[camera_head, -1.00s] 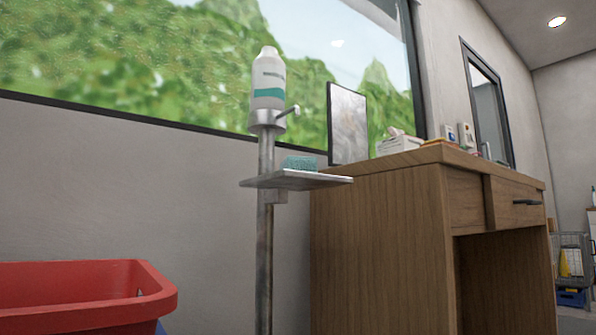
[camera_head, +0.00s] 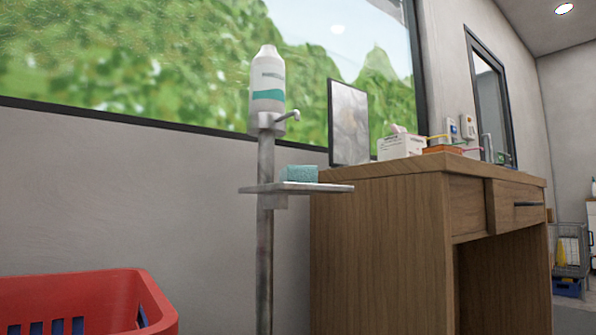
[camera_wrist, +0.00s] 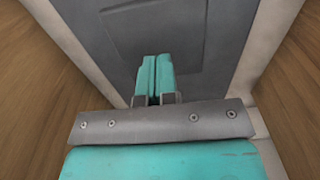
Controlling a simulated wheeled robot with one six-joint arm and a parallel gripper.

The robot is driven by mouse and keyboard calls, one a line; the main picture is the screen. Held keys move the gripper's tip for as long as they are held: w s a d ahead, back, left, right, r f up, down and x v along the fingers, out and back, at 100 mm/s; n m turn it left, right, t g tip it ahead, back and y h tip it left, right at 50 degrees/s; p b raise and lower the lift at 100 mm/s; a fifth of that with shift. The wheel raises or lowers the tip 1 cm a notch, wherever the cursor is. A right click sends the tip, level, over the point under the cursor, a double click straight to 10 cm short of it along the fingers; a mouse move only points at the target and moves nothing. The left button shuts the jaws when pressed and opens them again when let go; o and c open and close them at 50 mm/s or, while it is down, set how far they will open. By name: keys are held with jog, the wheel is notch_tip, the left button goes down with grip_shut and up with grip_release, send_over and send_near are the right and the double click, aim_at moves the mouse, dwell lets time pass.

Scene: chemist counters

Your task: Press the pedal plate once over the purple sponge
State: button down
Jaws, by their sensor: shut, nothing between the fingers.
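A dispenser stand (camera_head: 264,240) with a metal post rises in the middle of the head view. A white pump bottle (camera_head: 268,85) with a teal band sits at its top, above a small nozzle. A teal sponge (camera_head: 300,173) lies on the stand's small grey shelf (camera_head: 335,188). No purple sponge shows. The foot of the stand is below the picture edge, and no pedal plate can be made out. My gripper (camera_wrist: 156,62) shows only in the wrist view, with its teal fingers together and empty, well away from the stand as far as can be seen.
A red basket (camera_head: 85,283) stands at the lower left. A wooden desk (camera_head: 380,250) is close on the right of the stand, with a white box (camera_head: 400,147) and a framed panel (camera_head: 348,122) on top. A wire cart (camera_head: 570,255) is at far right.

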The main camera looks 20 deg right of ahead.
dwell(0.5)
notch_tip(320, 180, up, 6)
jog(key=p, duration=0.5)
jog(key=s+a+r+y+p, duration=0.1)
jog(key=s+a+r+p, duration=0.1)
jog(key=r, duration=0.9)
jog(key=s+a+r+n+y+p, duration=0.1)
jog(key=r+p, duration=0.2)
jog(key=r, duration=0.8)
jog(key=s+a+r+p, duration=0.2)
jog(key=r, duration=0.9)
jog(key=s+r+n+y+p, duration=0.25)
jog(key=s+r+p, duration=0.45)
jog(key=s+r, duration=1.4)
notch_tip(320, 180, up, 39)
jog(key=w+p, duration=0.1)
jog(key=p, duration=3.6)
jog(key=shift+w+d+f, duration=0.15)
jog(key=shift+d+f, duration=0.05)
